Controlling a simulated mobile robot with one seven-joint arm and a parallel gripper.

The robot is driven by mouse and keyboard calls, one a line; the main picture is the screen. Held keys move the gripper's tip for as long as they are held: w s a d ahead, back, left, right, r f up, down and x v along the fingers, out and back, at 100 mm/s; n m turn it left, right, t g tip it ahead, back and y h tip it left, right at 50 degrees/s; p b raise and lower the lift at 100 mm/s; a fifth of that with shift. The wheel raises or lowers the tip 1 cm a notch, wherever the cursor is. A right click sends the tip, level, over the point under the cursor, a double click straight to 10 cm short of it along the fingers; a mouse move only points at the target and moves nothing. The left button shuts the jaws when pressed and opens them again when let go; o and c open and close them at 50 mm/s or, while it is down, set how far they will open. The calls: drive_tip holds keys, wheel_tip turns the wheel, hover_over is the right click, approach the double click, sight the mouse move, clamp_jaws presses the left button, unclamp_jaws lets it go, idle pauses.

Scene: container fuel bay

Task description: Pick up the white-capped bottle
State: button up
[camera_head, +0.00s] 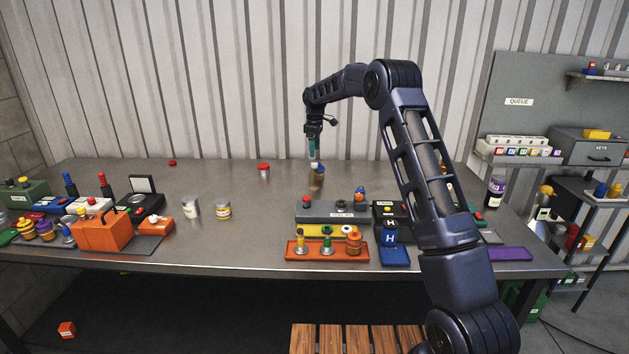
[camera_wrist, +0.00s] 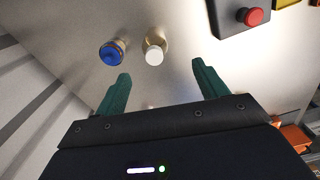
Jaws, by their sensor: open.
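The white-capped bottle (camera_wrist: 154,52) shows in the wrist view from above, its white cap facing my camera and a tan body behind it. A blue-capped bottle (camera_wrist: 111,53) stands just left of it. My gripper (camera_wrist: 161,72) is open and empty. Its two green fingers point toward the bottles, and the white cap lies ahead of the gap, nearer the left finger. In the head view my gripper (camera_head: 314,150) points down just above the bottles at the back middle of the table.
A red-lidded can (camera_head: 264,172) stands left of the bottles, and two small tins (camera_head: 223,210) nearer the front. A grey box (camera_head: 331,211) with knobs is in front, an orange tray (camera_head: 327,250) before it. The table around the bottles is mostly clear. A corrugated wall stands behind.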

sight(314, 171)
drive_tip(key=shift+w+a+f, duration=0.3)
drive_tip(key=shift+a+f, duration=0.1)
drive_tip(key=shift+f, duration=0.5)
wheel_tip(314, 171, down, 5)
drive_tip(key=shift+r, duration=0.1)
drive_tip(key=shift+w+d+f, duration=0.1)
drive_tip(key=shift+d+f, duration=0.1)
drive_tip(key=shift+f, duration=1.15)
drive_tip(key=shift+w+d+f, duration=0.1)
drive_tip(key=shift+d+f, duration=0.05)
drive_tip(key=shift+f, duration=1.15)
drive_tip(key=c, duration=1.2)
